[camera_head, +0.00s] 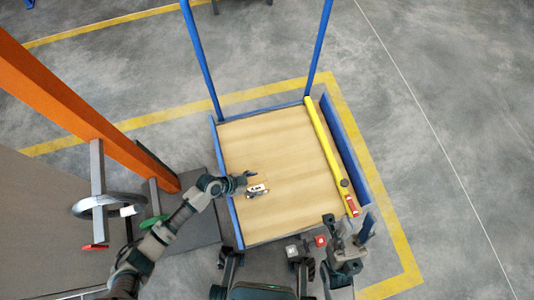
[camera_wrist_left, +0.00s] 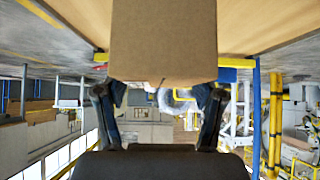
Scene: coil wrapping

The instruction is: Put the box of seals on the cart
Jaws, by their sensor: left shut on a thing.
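The cart (camera_head: 238,222) has a pale wooden deck with blue rails. My left gripper (camera_head: 246,181) reaches over the left part of this deck. In the left wrist view it is shut on a plain brown cardboard box (camera_wrist_left: 165,42), with a finger at each side of the box's near end. In the head view the box's brown blends into the wood, and a small white and dark patch shows beside the fingertips. I cannot tell whether the box touches the deck. My right gripper (camera_head: 342,250) is at the cart's near right corner, its fingers unclear.
A yellow level-like bar (camera_head: 326,150) lies along the deck's right side. Blue posts (camera_head: 203,62) rise at the far end. An orange beam (camera_head: 85,105) and a grey handwheel (camera_head: 95,207) stand at the left. The middle of the deck is clear.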

